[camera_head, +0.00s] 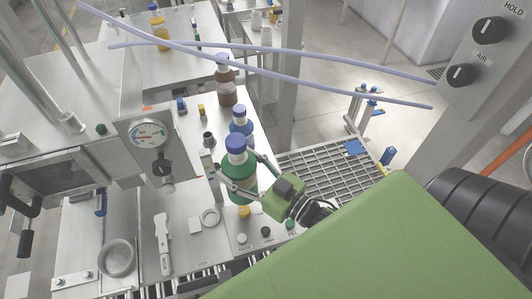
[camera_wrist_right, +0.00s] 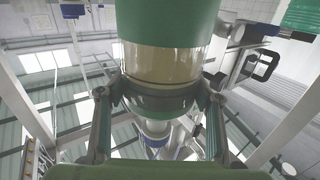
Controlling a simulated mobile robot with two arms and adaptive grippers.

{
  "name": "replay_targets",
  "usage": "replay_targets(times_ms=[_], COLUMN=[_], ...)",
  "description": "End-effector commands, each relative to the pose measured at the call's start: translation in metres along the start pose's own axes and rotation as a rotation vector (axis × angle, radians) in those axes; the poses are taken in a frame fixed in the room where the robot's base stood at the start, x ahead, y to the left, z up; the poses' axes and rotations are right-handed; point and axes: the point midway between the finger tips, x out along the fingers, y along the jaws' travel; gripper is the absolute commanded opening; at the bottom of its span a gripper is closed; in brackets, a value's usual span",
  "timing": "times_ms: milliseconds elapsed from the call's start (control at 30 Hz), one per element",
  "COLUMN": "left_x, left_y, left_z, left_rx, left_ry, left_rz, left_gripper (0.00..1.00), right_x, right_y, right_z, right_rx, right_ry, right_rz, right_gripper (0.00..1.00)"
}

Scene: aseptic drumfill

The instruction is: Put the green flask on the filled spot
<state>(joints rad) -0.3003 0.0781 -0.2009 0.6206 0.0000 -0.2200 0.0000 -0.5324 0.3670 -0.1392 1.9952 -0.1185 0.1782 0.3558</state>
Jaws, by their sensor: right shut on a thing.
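The green flask (camera_head: 238,171) with a blue cap stands roughly upright in the middle of the head view, over the right part of the white worktop. My right gripper (camera_head: 240,183) is shut on the green flask, with a finger on each side of its body. In the right wrist view the green flask (camera_wrist_right: 168,28) fills the upper middle, with a pale yellowish band below its green part, between the fingers of my right gripper (camera_wrist_right: 160,98). The flask's base is partly hidden, so I cannot tell whether it touches the worktop. My left gripper is not in view.
A blue-capped bottle (camera_head: 241,124) stands just behind the flask, and a brown bottle (camera_head: 226,93) farther back. A gauge panel (camera_head: 149,136) stands to the left. Pale blue rods cross the upper view.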

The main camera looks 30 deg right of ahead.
Motion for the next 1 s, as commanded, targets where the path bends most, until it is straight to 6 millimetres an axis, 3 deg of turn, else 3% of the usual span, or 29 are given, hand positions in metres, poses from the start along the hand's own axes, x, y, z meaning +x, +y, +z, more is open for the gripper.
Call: replay_targets(times_ms=[167, 500, 667, 700, 800, 1000], left_x=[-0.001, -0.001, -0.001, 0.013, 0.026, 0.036], left_y=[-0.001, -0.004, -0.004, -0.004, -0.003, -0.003], left_z=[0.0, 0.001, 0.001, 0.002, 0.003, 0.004], left_rx=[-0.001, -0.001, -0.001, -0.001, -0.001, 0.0], left_ry=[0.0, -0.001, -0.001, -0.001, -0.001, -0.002], left_rz=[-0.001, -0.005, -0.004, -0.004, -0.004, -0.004], left_gripper=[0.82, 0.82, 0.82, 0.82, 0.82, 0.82], right_x=[0.012, 0.048, 0.057, 0.059, 0.064, 0.068], right_y=[0.019, 0.081, 0.097, 0.1, 0.108, 0.115], right_z=[0.003, 0.035, 0.057, 0.069, 0.079, 0.086], right_rx=[-0.004, -0.005, -0.001, -0.002, -0.003, -0.003], right_ry=[0.011, 0.01, 0.009, 0.009, 0.011, 0.01], right_rz=[0.001, 0.001, 0.002, 0.001, 0.0, 0.0], right_gripper=[0.07, 0.07, 0.07, 0.07, 0.07, 0.07])
